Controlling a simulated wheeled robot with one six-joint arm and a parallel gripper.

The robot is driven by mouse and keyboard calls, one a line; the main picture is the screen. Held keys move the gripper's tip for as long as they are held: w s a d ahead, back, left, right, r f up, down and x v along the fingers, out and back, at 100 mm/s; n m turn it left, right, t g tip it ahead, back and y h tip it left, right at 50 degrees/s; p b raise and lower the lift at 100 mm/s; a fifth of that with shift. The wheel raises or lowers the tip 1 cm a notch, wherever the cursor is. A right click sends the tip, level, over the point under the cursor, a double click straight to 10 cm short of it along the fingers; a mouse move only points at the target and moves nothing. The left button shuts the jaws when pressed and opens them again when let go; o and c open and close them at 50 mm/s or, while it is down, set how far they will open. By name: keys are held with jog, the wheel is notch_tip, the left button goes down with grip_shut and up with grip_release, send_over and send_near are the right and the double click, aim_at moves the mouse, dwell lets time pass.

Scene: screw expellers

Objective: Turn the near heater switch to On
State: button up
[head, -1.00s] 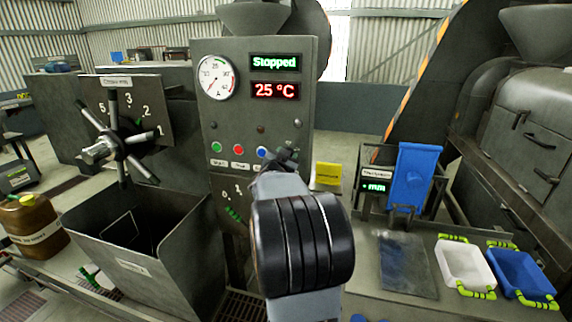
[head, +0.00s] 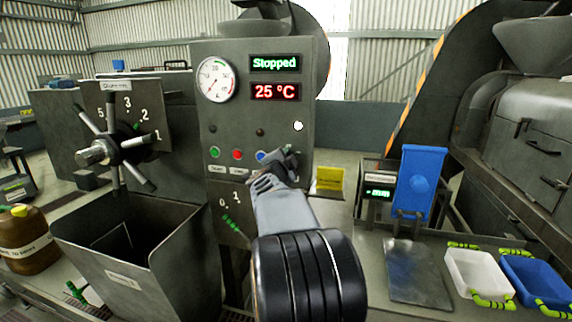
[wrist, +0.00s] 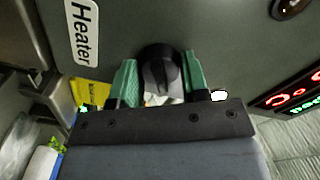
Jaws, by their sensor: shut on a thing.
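The near heater switch is a black knob (wrist: 160,68) on the grey control panel (head: 210,120), beside a white "Heater" label (wrist: 84,30) in the wrist view. My gripper (wrist: 160,82) has its two green fingers on either side of the knob and is shut on it. In the head view my gripper (head: 286,160) is against the lower right of the panel and hides most of the switch. I cannot tell the knob's setting from its shape. A bright white spot (head: 298,126) shows on the panel above the gripper. The displays read "Stopped" and "25 °C".
Green (head: 214,152), red (head: 237,154) and blue (head: 261,156) buttons sit left of my gripper. A spoked handwheel (head: 108,150) stands out at the left above a metal bin (head: 175,265).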

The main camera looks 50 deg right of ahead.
jog(key=shift+m, duration=0.3)
jog(key=o, duration=0.9)
jog(key=v, duration=1.3)
jog(key=shift+s+a+b, duration=0.25)
jog(key=shift+a+b, duration=0.05)
jog(key=shift+b, duration=0.1)
